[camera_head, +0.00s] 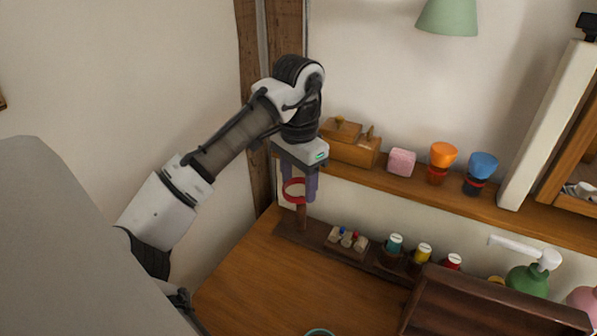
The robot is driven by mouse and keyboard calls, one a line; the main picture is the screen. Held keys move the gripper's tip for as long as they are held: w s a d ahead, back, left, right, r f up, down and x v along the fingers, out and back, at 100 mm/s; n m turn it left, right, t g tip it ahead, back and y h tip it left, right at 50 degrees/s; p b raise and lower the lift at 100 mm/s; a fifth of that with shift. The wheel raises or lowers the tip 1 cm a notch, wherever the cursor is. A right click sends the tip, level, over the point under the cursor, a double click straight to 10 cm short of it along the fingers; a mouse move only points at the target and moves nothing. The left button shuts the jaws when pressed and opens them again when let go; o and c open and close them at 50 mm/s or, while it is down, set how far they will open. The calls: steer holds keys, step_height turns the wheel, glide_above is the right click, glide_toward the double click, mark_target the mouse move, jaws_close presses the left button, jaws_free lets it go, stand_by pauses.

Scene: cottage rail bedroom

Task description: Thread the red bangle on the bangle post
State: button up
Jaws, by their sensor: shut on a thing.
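The red bangle (285,193) is between the fingers of my gripper (299,186), which is shut on it and points down. The bangle's opening faces partly toward the camera, so it looks tilted. The brown bangle post (302,219) stands upright just below, at the left end of a dark wooden rack on the table. The bangle's lower edge shows at about the height of the post's top. I cannot tell whether the bangle is around the post's tip or only in front of or above it.
Behind is a wall shelf (400,189) with a wooden box (350,147), a pink block (401,162), and orange (441,158) and blue (482,166) cups. The tabletop (270,285) in front is mostly clear.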

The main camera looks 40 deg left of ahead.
steer(key=shift+f+b, duration=0.85)
steer(key=shift+f, duration=2.05)
steer(key=shift+f, duration=2.25)
steer(key=o, duration=1.1)
steer(key=shift+c, duration=0.2)
step_height(320, 180, up, 14)
steer(key=p, duration=0.1)
steer(key=shift+f, duration=0.15)
